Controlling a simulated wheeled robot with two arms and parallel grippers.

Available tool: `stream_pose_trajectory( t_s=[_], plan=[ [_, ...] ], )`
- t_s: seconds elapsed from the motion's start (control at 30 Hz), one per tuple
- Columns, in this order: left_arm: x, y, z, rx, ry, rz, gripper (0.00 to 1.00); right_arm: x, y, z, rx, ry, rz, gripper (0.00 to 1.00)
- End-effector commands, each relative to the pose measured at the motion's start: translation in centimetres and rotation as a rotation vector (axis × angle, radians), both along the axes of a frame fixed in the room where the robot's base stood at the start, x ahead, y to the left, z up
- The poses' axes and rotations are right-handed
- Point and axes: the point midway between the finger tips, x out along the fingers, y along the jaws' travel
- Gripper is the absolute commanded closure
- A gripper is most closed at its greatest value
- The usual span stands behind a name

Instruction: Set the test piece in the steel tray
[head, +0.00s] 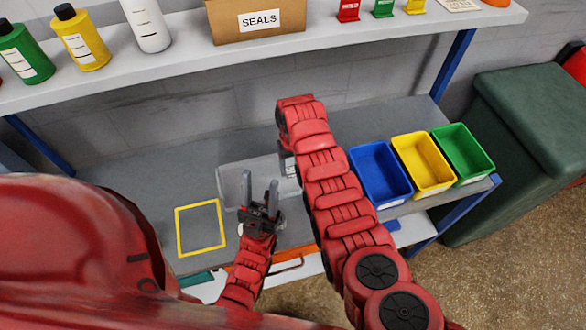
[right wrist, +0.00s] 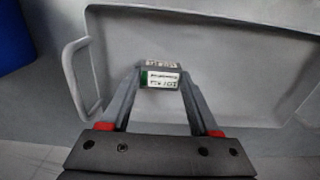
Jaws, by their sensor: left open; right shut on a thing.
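The test piece (right wrist: 160,80) is a small dark block with a green and white printed label. In the right wrist view it sits between the fingertips of my right gripper (right wrist: 160,76), which is shut on it. The grey steel tray (right wrist: 240,50) lies behind and below the piece, its handle at left; I cannot tell whether the piece touches its floor. In the head view the tray (head: 231,174) is on the bench, partly covered by my right arm, which mostly hides the right gripper. My left gripper (head: 260,192) is open and empty in front of the tray.
A yellow outlined square (head: 180,232) marks bare bench left of the tray. Blue (head: 381,197), yellow (head: 424,186) and green (head: 463,174) bins stand to the right. A shelf above holds bottles and a cardboard SEALS box (head: 256,22).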

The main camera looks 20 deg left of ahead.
Motion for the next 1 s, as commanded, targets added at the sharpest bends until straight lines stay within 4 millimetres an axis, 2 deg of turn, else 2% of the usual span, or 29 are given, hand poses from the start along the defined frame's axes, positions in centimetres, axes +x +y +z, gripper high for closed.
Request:
stream_pose_trajectory(
  t_s=[0.27,0.3,0.47,0.77,0.87,1.0],
  plan=[
    [0.0,0.0,-0.2,0.000,0.000,0.000,0.50,0.0,0.0,-0.2,0.001,-0.001,0.000,1.00],
    [0.0,0.0,-0.2,0.000,0.000,0.000,0.50,0.0,0.0,-0.2,0.000,0.000,0.000,0.36],
    [0.0,0.0,-0.1,0.000,-0.001,0.000,0.50,0.0,0.0,-0.1,0.000,0.000,0.000,0.08],
    [0.0,0.0,0.0,0.000,0.000,0.000,0.50,0.0,0.0,0.0,-0.001,0.001,0.000,0.08],
    [0.0,0.0,0.5,0.000,0.000,0.000,0.50,0.0,0.0,0.6,0.000,0.000,0.000,0.08],
    [0.0,0.0,1.6,0.000,0.000,0.000,0.50,-0.1,-0.1,2.4,-0.002,0.002,-0.001,0.08]
  ],
)
